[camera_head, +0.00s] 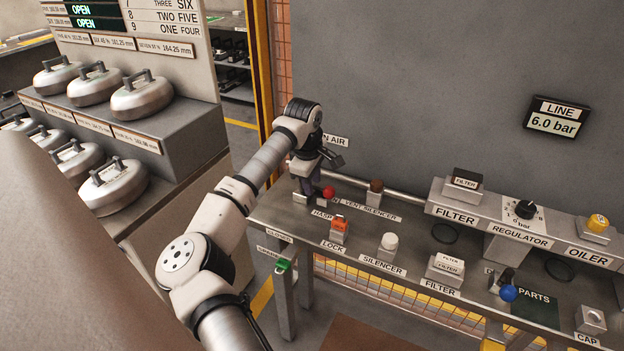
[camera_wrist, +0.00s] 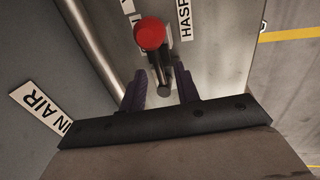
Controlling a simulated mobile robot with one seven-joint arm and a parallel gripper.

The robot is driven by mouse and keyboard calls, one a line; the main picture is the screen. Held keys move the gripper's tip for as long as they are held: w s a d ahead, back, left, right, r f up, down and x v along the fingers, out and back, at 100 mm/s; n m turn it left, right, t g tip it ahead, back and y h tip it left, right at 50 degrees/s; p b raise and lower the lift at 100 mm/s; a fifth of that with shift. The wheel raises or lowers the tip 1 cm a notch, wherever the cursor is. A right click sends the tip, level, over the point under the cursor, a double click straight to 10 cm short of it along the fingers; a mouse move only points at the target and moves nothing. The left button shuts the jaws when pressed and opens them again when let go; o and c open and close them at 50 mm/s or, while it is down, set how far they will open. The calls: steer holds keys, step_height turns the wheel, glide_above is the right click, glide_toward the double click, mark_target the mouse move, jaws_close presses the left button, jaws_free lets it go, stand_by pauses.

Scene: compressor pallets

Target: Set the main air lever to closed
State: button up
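The main air lever has a red round knob (camera_head: 328,192), seen at the left end of the bench beside the HASP label. In the wrist view the red knob (camera_wrist: 150,33) sits just beyond my fingertips, with a grey metal part below it reaching toward the gap between them. My gripper (camera_head: 316,188) is over the lever, with its dark purple fingers partly hidden by the wrist. In the wrist view my gripper (camera_wrist: 162,82) has its two fingers apart with a gap between them; I cannot tell whether either touches the lever. An AIR sign (camera_head: 335,141) is partly hidden behind my arm.
An orange lock (camera_head: 339,230), a white silencer (camera_head: 389,243) and a brown-topped vent silencer (camera_head: 376,187) stand close by on the bench (camera_head: 308,229). A pipe (camera_head: 405,194) runs along the wall behind. The regulator row (camera_head: 520,226) is further right. Metal curling stones (camera_head: 143,97) stand at left.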

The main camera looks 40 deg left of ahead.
jaws_close()
